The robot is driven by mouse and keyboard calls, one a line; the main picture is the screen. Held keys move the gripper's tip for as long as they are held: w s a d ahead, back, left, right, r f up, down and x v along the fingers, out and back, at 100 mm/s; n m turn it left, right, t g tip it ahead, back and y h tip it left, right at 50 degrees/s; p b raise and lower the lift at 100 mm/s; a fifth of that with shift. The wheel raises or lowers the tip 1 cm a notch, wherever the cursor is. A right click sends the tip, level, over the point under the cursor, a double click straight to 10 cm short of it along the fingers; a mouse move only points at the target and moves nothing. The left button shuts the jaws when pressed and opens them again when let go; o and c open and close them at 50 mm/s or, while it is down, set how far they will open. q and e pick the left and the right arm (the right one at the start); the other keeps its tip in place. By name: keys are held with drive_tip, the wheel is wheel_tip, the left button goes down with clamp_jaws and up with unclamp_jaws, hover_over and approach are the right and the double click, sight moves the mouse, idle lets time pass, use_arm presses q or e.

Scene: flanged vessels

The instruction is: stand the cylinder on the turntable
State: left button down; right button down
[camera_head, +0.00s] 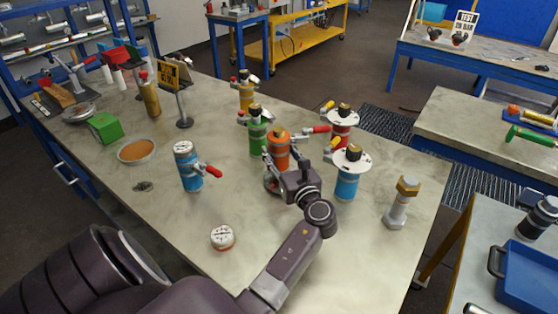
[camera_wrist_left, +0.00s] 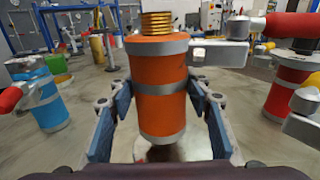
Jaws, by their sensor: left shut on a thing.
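An orange cylinder (camera_head: 278,149) with grey bands and a brass threaded neck is upright at the middle of the bench; it also fills the middle of the left wrist view (camera_wrist_left: 160,90). My left gripper (camera_head: 280,172) is shut around its body, with a blue-padded finger on each side (camera_wrist_left: 160,112). The arm and gripper hide part of its lower end in the head view, and I cannot tell if its base touches the bench. A silvery round disc (camera_head: 78,113) at the far left may be the turntable; I cannot be sure. My right gripper is not in view.
A green cylinder (camera_head: 257,135) stands close behind left, a blue one (camera_head: 347,178) with a white flange close right, and a red one (camera_head: 341,128) behind.

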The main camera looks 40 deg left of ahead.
sight(283, 166)
use_arm(q)
wheel_tip(283, 166, down, 3)
drive_tip(key=shift+r, duration=0.15)
drive_tip(key=c, duration=1)
unclamp_jaws()
drive_tip(key=shift+f, duration=0.2)
drive_tip(key=shift+r, duration=0.1)
drive_tip(key=b+v, duration=0.1)
drive_tip(key=v, duration=1.1)
